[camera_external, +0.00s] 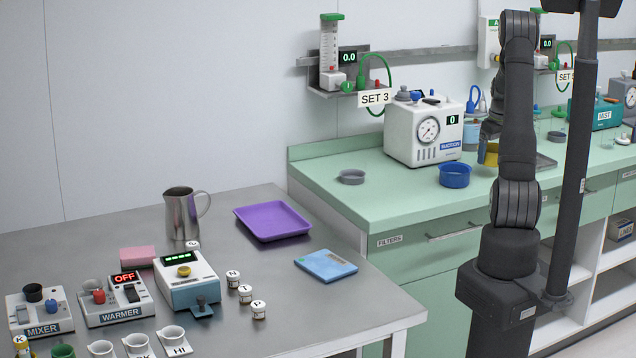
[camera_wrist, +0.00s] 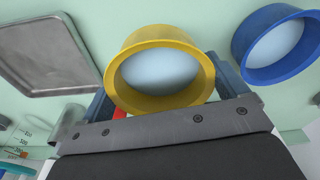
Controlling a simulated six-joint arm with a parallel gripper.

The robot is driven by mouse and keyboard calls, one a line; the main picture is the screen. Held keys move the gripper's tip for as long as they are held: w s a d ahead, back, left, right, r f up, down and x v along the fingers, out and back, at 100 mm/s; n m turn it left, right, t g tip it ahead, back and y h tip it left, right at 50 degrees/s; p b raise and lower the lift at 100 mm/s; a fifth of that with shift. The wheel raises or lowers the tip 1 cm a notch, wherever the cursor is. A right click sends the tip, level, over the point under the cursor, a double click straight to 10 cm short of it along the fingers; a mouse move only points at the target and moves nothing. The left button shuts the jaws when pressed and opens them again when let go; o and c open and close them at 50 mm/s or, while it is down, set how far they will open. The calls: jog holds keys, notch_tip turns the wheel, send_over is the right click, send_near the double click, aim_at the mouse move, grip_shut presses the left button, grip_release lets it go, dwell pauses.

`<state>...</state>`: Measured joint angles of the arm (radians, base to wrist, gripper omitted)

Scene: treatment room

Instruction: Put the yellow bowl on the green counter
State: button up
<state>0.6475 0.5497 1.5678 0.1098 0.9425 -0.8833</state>
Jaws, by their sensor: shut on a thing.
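The yellow bowl (camera_wrist: 160,70) is between the fingers of my gripper (camera_wrist: 165,95) in the wrist view, with its pale inside facing the camera. My gripper is shut on it. In the external view the yellow bowl (camera_external: 490,154) shows in part behind my arm, close over the green counter (camera_external: 395,195). I cannot tell whether it touches the counter top. My gripper (camera_external: 487,142) is mostly hidden there by my arm.
A blue bowl (camera_external: 455,176) stands left of the yellow bowl, and a metal tray (camera_external: 545,162) lies to its right. A grey dish (camera_external: 351,177) and the suction machine (camera_external: 424,132) stand further left. The front left of the counter is clear.

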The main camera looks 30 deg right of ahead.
aim_at(492, 163)
jog(key=shift+f, duration=1.85)
jog(key=shift+f, duration=0.1)
jog(key=o, duration=0.7)
jog(key=r, duration=0.4)
jog(key=s+r, duration=0.1)
jog(key=r, duration=0.7)
jog(key=shift+s+d+r, duration=0.1)
jog(key=shift+s+d, duration=0.05)
jog(key=shift+s, duration=0.1)
